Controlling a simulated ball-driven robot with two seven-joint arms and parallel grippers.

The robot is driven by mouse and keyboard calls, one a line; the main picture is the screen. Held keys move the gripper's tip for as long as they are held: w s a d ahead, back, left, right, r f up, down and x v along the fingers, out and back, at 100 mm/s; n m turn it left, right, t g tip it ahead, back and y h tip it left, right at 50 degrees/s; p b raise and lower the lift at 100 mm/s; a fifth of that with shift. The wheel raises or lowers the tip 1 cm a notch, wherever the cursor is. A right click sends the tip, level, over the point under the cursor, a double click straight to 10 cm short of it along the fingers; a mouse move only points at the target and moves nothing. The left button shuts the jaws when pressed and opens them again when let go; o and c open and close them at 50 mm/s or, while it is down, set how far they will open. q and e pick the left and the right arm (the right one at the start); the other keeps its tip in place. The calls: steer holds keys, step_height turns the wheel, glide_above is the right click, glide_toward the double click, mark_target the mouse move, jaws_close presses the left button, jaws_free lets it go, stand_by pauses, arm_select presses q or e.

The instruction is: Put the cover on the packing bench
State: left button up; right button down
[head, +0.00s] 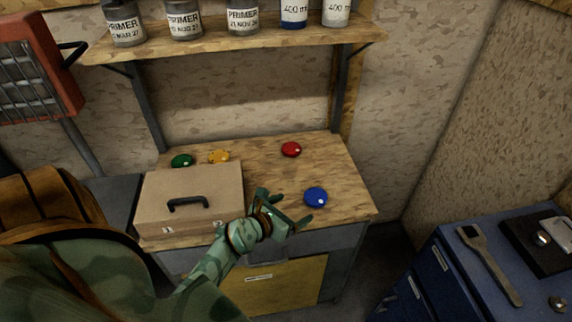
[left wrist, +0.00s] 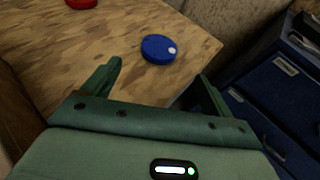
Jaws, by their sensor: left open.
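A brown box-shaped piece with a black handle on top (head: 190,190) sits on the left part of the wooden packing bench (head: 262,180); it looks like the cover, and what is under it is hidden. On the bench top lie a green disc (head: 181,161), a yellow piece (head: 219,156), a red disc (head: 291,149) and a blue disc (head: 316,197). My left gripper (head: 286,207) is open and empty over the front of the bench, right of the cover. In the left wrist view the blue disc (left wrist: 159,49) lies beyond the open fingers (left wrist: 160,75). My right gripper is not in view.
A shelf (head: 235,38) with several cans hangs above the bench. A red work lamp (head: 35,65) stands at left. A blue cabinet (head: 470,260) at right carries a metal tool (head: 488,265) and a black tray. The bench's right part is mostly clear.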

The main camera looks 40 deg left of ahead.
arm_select(q)
steer(key=shift+v, duration=0.85)
steer(key=shift+w+d, duration=0.1)
